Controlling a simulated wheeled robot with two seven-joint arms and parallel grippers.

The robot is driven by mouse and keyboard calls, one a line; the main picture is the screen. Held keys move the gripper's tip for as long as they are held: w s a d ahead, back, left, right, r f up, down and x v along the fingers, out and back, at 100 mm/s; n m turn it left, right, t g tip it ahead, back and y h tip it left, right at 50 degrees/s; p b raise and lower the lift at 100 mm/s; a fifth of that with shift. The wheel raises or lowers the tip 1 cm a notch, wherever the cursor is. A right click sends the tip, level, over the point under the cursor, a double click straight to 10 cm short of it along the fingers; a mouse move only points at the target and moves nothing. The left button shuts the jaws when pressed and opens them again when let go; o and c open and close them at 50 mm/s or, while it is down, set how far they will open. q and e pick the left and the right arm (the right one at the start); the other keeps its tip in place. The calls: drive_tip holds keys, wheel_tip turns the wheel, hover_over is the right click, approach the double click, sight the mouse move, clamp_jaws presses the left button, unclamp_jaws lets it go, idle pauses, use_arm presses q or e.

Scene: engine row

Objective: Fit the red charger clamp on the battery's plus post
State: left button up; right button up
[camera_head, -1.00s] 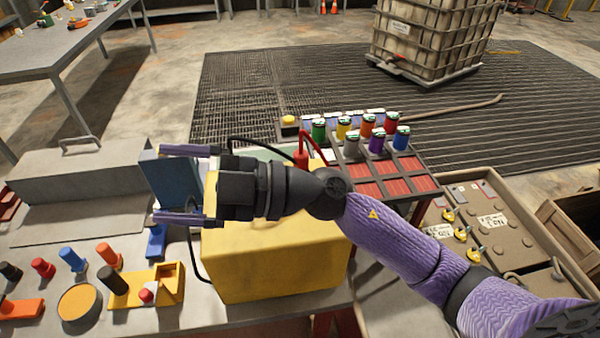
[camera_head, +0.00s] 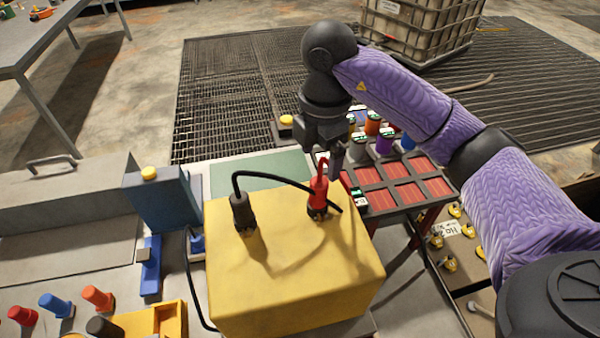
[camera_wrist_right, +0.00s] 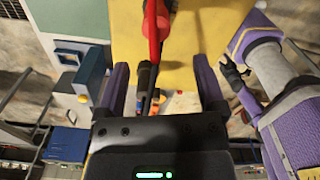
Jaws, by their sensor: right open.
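The yellow box-shaped battery (camera_head: 290,275) stands on the bench. The red clamp (camera_head: 318,192) is upright at the right of its top, with a cable looping from its upper end. I see no post under it; its foot hides that spot. A black clamp (camera_head: 242,212) stands at the left of the top. My right gripper (camera_head: 334,165) points down just behind the red clamp and is open. In the right wrist view the red clamp (camera_wrist_right: 153,32) shows beyond and between the spread fingers (camera_wrist_right: 160,85), not gripped. My left gripper is not in view.
A blue block (camera_head: 162,210) with a yellow button stands left of the battery. A compartment rack (camera_head: 424,193) with red sections and coloured canisters lies at the right, under my right arm. Coloured pegs and a yellow tray (camera_head: 150,322) are at the front left.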

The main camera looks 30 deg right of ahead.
sight(319, 181)
drive_tip(key=shift+w+d+f, duration=0.15)
drive_tip(key=shift+w+f, duration=0.1)
drive_tip(key=shift+w, duration=0.05)
wheel_tip(319, 181, down, 9)
drive_tip(key=shift+s+d+f, duration=0.1)
clamp_jaws()
